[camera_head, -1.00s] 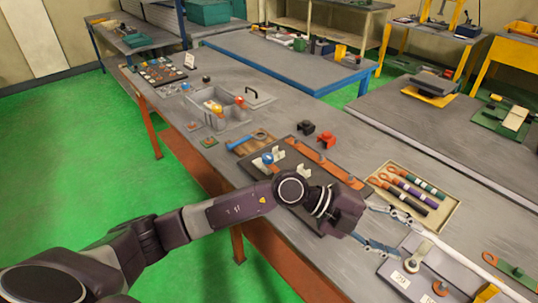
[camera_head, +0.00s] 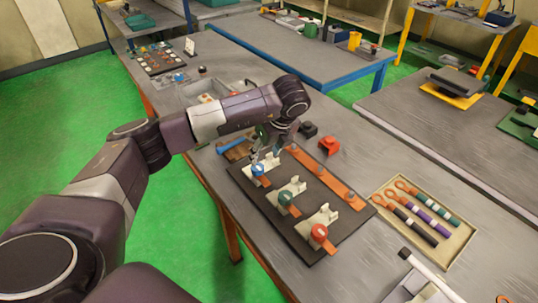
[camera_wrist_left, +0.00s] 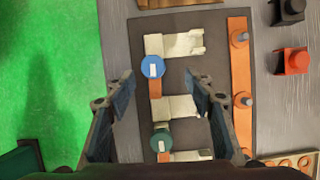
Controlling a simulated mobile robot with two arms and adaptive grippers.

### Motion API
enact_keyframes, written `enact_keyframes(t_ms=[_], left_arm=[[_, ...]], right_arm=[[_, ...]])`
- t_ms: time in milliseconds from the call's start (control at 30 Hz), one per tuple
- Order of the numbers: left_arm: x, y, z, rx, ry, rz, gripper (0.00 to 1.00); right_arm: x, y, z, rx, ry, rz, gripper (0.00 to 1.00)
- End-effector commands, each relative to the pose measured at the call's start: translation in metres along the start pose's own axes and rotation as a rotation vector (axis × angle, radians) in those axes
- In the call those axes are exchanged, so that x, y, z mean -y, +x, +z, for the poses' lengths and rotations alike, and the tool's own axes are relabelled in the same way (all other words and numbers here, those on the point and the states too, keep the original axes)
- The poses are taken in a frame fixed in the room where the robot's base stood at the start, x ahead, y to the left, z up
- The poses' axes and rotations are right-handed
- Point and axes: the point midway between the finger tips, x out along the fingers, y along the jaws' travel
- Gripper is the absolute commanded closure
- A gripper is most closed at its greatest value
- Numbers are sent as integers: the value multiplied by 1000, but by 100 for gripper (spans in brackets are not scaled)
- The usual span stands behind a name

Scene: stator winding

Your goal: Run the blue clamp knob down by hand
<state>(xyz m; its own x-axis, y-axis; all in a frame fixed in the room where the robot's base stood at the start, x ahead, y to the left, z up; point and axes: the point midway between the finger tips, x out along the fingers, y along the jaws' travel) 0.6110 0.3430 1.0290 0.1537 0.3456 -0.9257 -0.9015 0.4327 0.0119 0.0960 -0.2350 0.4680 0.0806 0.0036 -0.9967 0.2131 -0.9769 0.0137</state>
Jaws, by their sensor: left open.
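The blue clamp knob (camera_head: 258,169) sits on the first white clamp at the far left end of a dark base plate (camera_head: 291,232). In the left wrist view the knob (camera_wrist_left: 152,67) shows from above, round with a white mark, just beyond the fingertips. My left gripper (camera_head: 266,154) is above that end of the plate, beside the knob in the head view. In the left wrist view its two fingers (camera_wrist_left: 160,84) are wide apart with nothing between them. A green knob (camera_head: 286,198) and a red knob (camera_head: 319,233) sit on the neighbouring clamps. My right gripper is not in view.
A copper bar (camera_head: 322,176) with bolts runs along the plate's far side. Black (camera_head: 308,129) and red (camera_head: 328,146) blocks stand behind it. A tray (camera_head: 458,246) of handled tools lies to the right. Bare table lies between tray and plate.

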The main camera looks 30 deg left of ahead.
Motion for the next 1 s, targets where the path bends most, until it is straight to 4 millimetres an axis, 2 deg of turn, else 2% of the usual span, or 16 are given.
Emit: enact_keyframes(t_ms=[133,500,633,867,1000], left_arm=[[-2,13,1,0,-1,6,51],[-1,67,0,-1,0,3,51],[0,75,0,-1,1,1,51],[0,77,0,-1,1,0,51],[0,77,0,-1,1,0,64]], right_arm=[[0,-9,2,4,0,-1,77],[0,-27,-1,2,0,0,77],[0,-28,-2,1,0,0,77],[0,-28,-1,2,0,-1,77],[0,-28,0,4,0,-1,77]])
